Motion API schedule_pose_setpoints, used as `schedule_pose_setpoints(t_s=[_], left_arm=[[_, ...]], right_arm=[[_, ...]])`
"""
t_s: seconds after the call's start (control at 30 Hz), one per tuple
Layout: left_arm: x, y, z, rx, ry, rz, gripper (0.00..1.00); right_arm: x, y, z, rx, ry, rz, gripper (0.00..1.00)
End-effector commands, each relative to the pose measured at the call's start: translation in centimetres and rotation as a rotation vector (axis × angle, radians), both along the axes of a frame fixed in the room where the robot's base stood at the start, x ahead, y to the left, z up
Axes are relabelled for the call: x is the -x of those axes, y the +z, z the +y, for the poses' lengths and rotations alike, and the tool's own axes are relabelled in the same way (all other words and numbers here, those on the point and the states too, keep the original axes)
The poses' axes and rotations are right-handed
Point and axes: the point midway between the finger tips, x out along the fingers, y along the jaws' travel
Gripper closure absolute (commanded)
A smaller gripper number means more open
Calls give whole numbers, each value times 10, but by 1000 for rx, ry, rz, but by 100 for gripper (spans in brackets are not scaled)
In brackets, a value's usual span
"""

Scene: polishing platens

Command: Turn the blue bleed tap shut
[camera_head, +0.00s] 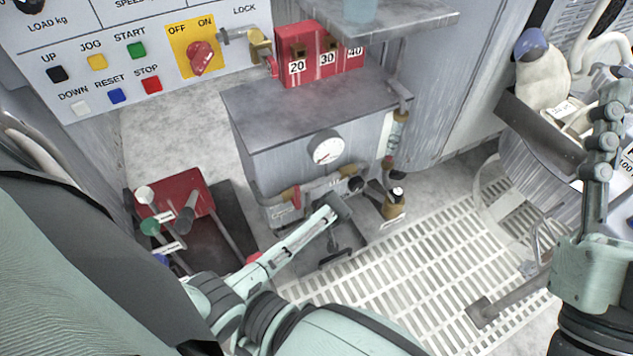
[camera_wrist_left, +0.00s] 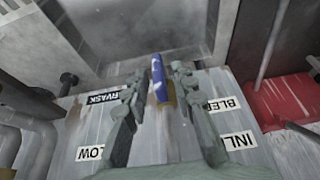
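The blue bleed tap (camera_wrist_left: 158,80) shows in the left wrist view as a narrow blue handle standing over a brass-coloured body. My left gripper (camera_wrist_left: 160,74) has its two fingers apart, one on each side of the handle. Gaps show between the fingers and the handle. In the head view my left gripper (camera_head: 328,214) reaches in from the lower left to the front of the grey cabinet (camera_head: 262,170); I cannot make out the tap there. My right gripper (camera_head: 604,125) is upright at the far right, seen side-on, its opening unclear.
A partly hidden BLEED label (camera_wrist_left: 224,104) and an INLET label (camera_wrist_left: 238,141) lie right of the tap. A dial gauge (camera_head: 325,148) and brass fittings (camera_head: 393,205) sit close by. A red rack with levers (camera_head: 185,188) stands left; grating (camera_head: 430,255) covers the floor.

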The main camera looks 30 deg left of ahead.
Motion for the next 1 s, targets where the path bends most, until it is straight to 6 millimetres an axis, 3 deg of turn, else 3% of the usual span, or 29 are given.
schedule_pose_setpoints(t_s=[0.03, 0.17, 0.57, 0.8, 1.0], left_arm=[[0, 0, 0, 0, 0, 0, 84], [0, 0, 0, 0, 0, 0, 100], [-4, -1, -3, -53, 3, 94, 100], [-7, -7, -4, -186, 0, 318, 100], [-7, -5, -4, -236, -1, 403, 100]], right_arm=[[0, 0, 0, 0, 0, 0, 60], [0, 0, 0, 0, 0, 1, 60], [1, -1, -1, -4, 0, -10, 60], [39, 23, -22, -109, -26, -337, 60], [74, 33, -37, -179, -41, -559, 60]])
